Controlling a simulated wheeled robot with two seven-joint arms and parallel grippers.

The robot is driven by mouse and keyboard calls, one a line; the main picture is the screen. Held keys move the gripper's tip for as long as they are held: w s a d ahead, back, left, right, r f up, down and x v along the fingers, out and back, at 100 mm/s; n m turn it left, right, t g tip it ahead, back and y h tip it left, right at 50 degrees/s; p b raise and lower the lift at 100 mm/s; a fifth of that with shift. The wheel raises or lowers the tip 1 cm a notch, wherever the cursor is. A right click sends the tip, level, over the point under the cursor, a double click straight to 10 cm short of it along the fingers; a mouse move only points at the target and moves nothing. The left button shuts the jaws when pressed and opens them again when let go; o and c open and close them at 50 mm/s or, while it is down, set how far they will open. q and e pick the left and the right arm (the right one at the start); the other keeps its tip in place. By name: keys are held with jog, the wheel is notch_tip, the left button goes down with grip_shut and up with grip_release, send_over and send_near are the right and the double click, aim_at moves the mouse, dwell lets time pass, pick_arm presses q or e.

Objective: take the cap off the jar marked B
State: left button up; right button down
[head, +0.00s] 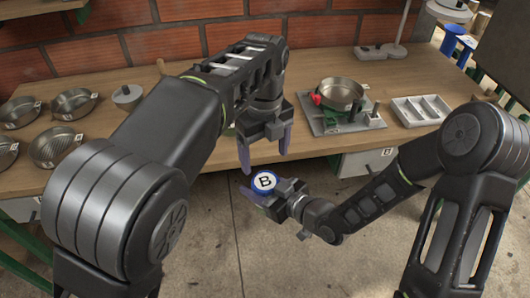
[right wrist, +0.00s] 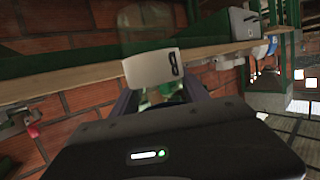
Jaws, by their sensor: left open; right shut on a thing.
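The jar marked B (head: 265,181) shows from above in the head view as a round top with a blue rim and a white disc bearing a black B. My right gripper (head: 270,191) is shut on it, out in front of the table edge. The jar's body is mostly hidden in the head view. In the right wrist view, a pale piece with a dark mark (right wrist: 150,69) stands beyond the fingers of the right gripper (right wrist: 160,96). My left gripper (head: 264,158) is open and empty, fingers pointing down just above the top, apart from it.
The wooden table (head: 310,62) runs along a brick wall. Several metal pans (head: 73,103) stand at its left. A pot (head: 341,93) on a grey-and-green stand and a divided tray (head: 420,109) are at the right. The floor (head: 215,245) before the table is open.

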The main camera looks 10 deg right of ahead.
aim_at(266, 181)
pick_arm(q)
jog(key=shift+f, duration=4)
jog(key=c, duration=1.5)
jog(key=shift+n, duration=0.8)
jog(key=n, duration=0.5)
jog(key=shift+d+r, duration=0.1)
